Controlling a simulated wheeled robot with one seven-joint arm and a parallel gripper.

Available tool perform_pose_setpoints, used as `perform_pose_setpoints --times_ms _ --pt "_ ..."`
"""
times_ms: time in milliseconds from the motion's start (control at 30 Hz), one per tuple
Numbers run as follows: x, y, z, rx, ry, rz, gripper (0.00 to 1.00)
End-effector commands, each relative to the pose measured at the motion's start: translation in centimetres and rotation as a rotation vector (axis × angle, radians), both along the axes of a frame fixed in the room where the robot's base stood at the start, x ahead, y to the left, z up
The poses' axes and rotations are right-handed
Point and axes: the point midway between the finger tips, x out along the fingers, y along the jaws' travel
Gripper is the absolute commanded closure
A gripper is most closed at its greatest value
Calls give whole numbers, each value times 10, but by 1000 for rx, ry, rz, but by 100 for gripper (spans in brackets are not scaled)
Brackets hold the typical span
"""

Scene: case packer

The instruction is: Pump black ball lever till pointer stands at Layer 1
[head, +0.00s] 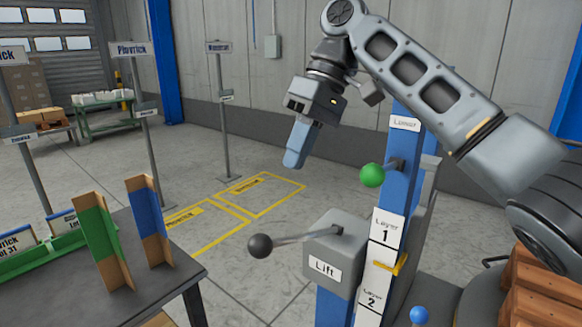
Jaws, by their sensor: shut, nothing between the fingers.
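The black ball lever (260,246) sticks out to the left from the grey box labelled Lift (338,252). Its rod runs nearly level, with the ball slightly lower than the pivot. The yellow pointer (388,265) stands on the blue column at the boundary between the Layer 1 label (385,230) and the Layer 2 label (372,298). A green ball lever (372,175) sits higher on the column, below a Lower label (405,123). My gripper (294,163) is shut and empty, pointing down, above the black ball and apart from it.
A dark table (185,262) with green and blue corner boards stands at lower left. A blue ball (419,314) shows at the bottom edge. Wooden pallets or crates (545,275) are at right. The floor behind the lever has yellow-marked bays and sign posts.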

Motion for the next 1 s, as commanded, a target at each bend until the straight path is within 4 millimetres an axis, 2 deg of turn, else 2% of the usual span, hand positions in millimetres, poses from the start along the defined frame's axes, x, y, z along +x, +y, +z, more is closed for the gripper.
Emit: perform_pose_setpoints --times_ms 400,600,800,1000 --pt "-18 29 -73 -2 2 0 100" --pt "-24 39 -98 -2 2 -1 100" --pt "-27 43 -109 -1 1 -1 100" --pt "-27 44 -110 -1 1 -1 100"
